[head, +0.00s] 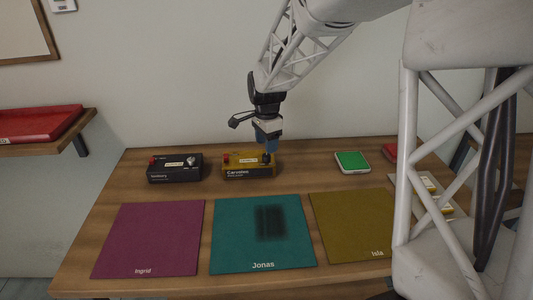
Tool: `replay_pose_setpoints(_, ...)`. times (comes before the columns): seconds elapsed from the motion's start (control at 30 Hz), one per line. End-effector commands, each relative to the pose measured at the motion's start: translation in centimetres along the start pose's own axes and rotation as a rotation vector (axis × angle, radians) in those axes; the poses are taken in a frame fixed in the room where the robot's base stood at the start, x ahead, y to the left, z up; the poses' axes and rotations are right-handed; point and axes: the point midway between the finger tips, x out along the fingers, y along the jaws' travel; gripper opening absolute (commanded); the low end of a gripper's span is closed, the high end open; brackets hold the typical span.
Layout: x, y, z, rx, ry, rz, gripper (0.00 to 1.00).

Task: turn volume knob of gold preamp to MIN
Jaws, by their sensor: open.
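The gold preamp (241,172) stands at the back middle of the wooden table, with a label on its front and a red part on its top left. My gripper (267,150) is over the right part of its top, pointing down with blue fingers. The fingers are open. A small dark shape at the fingertips is probably the volume knob; the fingers partly hide it, and I cannot tell whether they touch it. The knob's setting and any MIN mark are too small to read.
A black device (174,168) with a silver knob stands left of the preamp. A green-topped box (352,161) and a red object (390,152) are to the right. Purple (148,240), teal (235,235) and olive (352,228) mats lie in front. A red item (40,124) rests on the left shelf.

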Motion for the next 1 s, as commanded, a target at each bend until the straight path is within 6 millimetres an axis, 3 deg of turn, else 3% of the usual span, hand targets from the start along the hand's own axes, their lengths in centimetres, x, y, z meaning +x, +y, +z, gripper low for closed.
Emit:
replay_pose_setpoints(0.33,3.7,0.0,0.0,0.000,0.000,0.001,0.55)
replay_pose_setpoints(0.77,4.4,0.0,0.0,0.000,0.000,0.000,0.55)
replay_pose_setpoints(1.0,4.4,0.0,0.0,0.000,0.000,0.000,0.19)
